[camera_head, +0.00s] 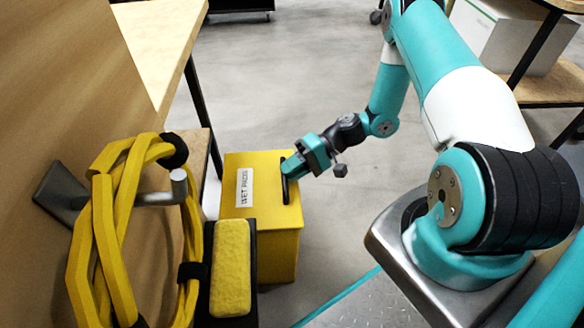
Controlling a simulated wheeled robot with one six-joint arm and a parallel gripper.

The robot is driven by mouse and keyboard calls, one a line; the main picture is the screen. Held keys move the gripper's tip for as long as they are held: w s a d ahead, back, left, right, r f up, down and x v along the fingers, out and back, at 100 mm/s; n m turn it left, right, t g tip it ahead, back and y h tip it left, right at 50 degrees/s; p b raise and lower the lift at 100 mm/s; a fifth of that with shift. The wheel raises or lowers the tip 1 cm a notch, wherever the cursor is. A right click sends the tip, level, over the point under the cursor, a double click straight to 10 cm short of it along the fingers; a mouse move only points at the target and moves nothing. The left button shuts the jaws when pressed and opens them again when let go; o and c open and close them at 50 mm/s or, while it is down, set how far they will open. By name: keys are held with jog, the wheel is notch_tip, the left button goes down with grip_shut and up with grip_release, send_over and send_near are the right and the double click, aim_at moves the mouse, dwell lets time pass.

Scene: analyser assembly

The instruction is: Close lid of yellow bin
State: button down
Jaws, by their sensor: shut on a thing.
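The yellow bin (270,259) stands on the floor in the middle of the head view, beside the wooden table. Its yellow lid (262,171) lies flat over the top and looks closed. The lid bears a white label and a dark handle (285,184) near its right edge. My gripper (290,172) reaches in from the upper right and is shut on the handle. The fingers hide part of the handle. The bin's lower left is hidden by a yellow pad in front.
A yellow hose coil (112,235) hangs on a hook (180,188) at left. A yellow pad (231,268) on a black base is just in front of the bin. A wooden table (158,40) stands at upper left.

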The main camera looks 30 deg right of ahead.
jog(key=shift+d+f, duration=0.15)
jog(key=shift+f, duration=0.5)
jog(key=c, duration=1.1)
grip_release()
jog(key=shift+d+r, duration=0.25)
jog(key=shift+d, duration=0.1)
jog(key=w+p+v, duration=0.1)
jog(key=p+v, duration=0.1)
jog(key=v, duration=1.4)
jog(key=shift+s+d+r+p, duration=0.25)
jog(key=shift+s+r+p, duration=0.15)
jog(key=shift+s, duration=0.1)
